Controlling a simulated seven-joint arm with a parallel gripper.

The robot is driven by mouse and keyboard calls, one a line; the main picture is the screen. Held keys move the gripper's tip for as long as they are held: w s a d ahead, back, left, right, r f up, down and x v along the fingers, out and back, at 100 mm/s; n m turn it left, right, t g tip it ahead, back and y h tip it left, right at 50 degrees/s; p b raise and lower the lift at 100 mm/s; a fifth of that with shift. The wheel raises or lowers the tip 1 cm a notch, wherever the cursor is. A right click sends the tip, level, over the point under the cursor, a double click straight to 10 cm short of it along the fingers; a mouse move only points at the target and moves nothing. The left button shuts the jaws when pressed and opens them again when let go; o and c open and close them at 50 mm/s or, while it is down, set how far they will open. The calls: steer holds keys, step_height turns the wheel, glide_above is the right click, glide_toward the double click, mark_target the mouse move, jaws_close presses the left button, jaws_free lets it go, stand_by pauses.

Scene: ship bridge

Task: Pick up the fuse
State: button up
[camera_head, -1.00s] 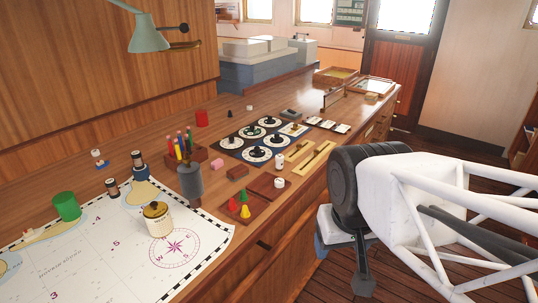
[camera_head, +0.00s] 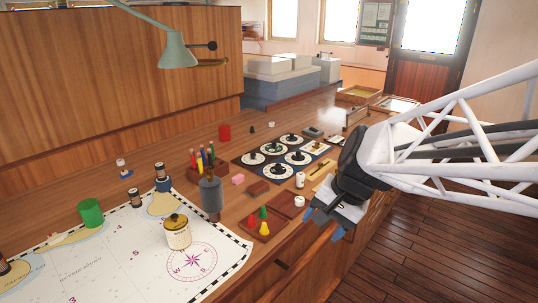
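I cannot tell for certain which thing is the fuse. A small white upright cylinder with a dark marking (camera_head: 300,180) stands on the counter right of the dials and may be it. A shorter white piece (camera_head: 299,201) sits just in front of it, near the counter's front edge. My gripper (camera_head: 323,224) is at the counter's front edge, right of and nearer than both white pieces. Its two blue fingertips are apart, with nothing seen between them. My wrist hides part of the counter behind it.
A tray with red, yellow and green cones (camera_head: 262,227) lies left of my gripper. A grey cylinder (camera_head: 211,196), a lidded cream jar (camera_head: 177,232) and a chart (camera_head: 120,262) are farther left. Several round dials (camera_head: 276,150) lie behind. A lamp (camera_head: 174,50) hangs over the counter.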

steer(key=w+f+m+y, duration=0.25)
steer(key=w+m, duration=0.25)
steer(key=w, duration=0.6)
steer(key=m+t+y, duration=0.4)
steer(key=m+t, duration=0.2)
steer(key=m, duration=0.8)
glide_toward(304, 176)
steer(key=x, duration=0.5)
steer(key=shift+w+a+f, duration=0.1)
steer(key=shift+w+f, duration=0.2)
steer(key=shift+w, duration=0.05)
steer(key=shift+x, duration=1.3)
steer(key=shift+a, duration=0.15)
steer(key=shift+x, duration=2.55)
steer(key=shift+r, duration=0.1)
